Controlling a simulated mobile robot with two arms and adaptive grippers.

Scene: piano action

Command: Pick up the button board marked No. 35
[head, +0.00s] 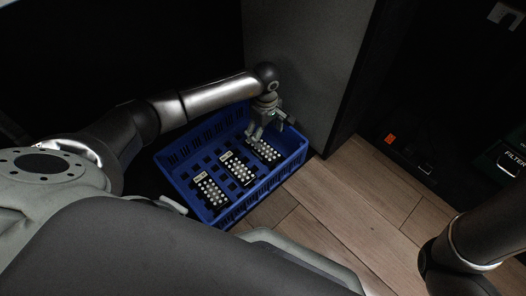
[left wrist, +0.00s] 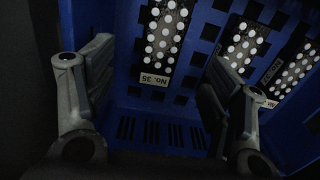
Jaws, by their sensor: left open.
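The button board marked No. 35 (left wrist: 166,34) lies in the blue crate (head: 237,211), with rows of white round buttons on black and a white label that reads upside down in the left wrist view. In the head view it appears to be the rightmost board (head: 265,150), its label end hidden by my gripper. My left gripper (head: 259,131) is above that end of the board. In the left wrist view its open, empty fingers (left wrist: 161,62) stand on either side of the label, apart from the board. My right gripper is out of view.
Two similar boards lie in the crate, one in the middle (head: 240,169) and one at the left (head: 211,190). A grey panel (head: 300,60) rises right behind the crate. Bare wooden floor (head: 345,210) is clear to the right.

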